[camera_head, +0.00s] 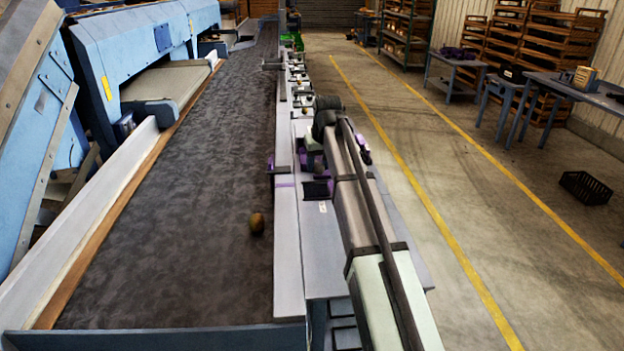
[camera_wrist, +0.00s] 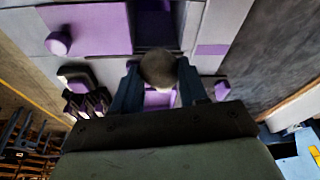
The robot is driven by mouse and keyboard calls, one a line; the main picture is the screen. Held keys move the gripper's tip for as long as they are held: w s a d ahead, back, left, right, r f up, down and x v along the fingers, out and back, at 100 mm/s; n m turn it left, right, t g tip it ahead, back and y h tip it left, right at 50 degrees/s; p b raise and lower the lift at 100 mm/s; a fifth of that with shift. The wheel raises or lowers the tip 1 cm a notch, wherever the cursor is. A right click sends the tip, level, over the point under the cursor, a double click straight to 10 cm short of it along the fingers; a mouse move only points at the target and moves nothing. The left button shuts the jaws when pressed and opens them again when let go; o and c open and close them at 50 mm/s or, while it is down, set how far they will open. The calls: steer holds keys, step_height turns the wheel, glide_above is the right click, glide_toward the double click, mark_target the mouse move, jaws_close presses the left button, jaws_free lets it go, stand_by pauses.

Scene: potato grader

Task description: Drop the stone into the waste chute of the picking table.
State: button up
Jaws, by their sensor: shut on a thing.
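In the wrist view my gripper (camera_wrist: 158,84) is shut on a round dark brown stone (camera_wrist: 158,66), held between the two dark fingers. Beyond the stone is a dark opening (camera_wrist: 153,22) beside a purple panel (camera_wrist: 90,27) on the light grey picking table (camera_wrist: 215,22). I cannot tell for sure that this opening is the waste chute, or how high the stone is above it. In the head view my arm reaches along the table (camera_head: 288,230), and the stone and fingertips are hidden. A purple-edged dark fitting (camera_head: 318,188) shows left of my arm.
A brown lump (camera_head: 257,222) lies on the dark belt (camera_head: 190,200) left of the table. Several small items and fittings line the table farther back. Blue machinery (camera_head: 130,50) stands at the left. The floor right of my arm is clear up to a black crate (camera_head: 585,187).

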steer(key=shift+w+a+n, duration=0.1)
steer(key=shift+a+n, duration=0.05)
steer(key=shift+n, duration=0.75)
steer(key=shift+f, duration=0.15)
step_height(320, 180, down, 6)
steer(key=shift+r, duration=0.2)
steer(key=o, duration=1.2)
steer(key=shift+o, duration=0.2)
steer(key=shift+o, duration=1.4)
